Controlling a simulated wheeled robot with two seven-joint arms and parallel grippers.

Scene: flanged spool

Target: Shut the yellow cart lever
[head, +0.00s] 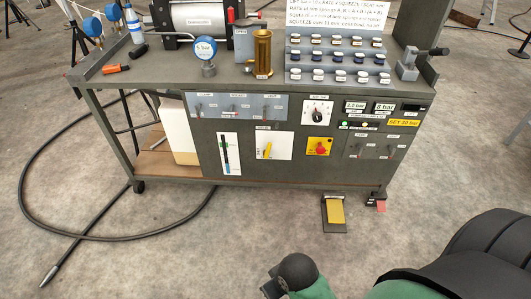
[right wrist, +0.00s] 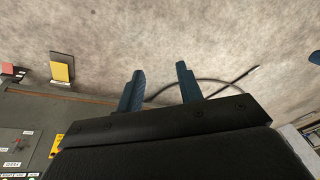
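The cart (head: 200,172) stands across the head view. On its front panel a yellow lever (head: 267,150) sits on a white plate, standing nearly upright with a slight tilt. No gripper is at it. My right gripper (right wrist: 160,68) shows in the right wrist view with its two blue fingers apart and nothing between them, over bare floor. The yellow lever cannot be made out in that view. In the head view only parts of my arm show at the bottom right, with no fingers. My left gripper is in neither view.
A red knob on a yellow plate (head: 319,146) and a black dial (head: 318,113) are right of the lever. A yellow pedal (head: 335,212) is on the floor by the cart; it also shows in the wrist view (right wrist: 61,68). A hose (head: 85,236) loops at left.

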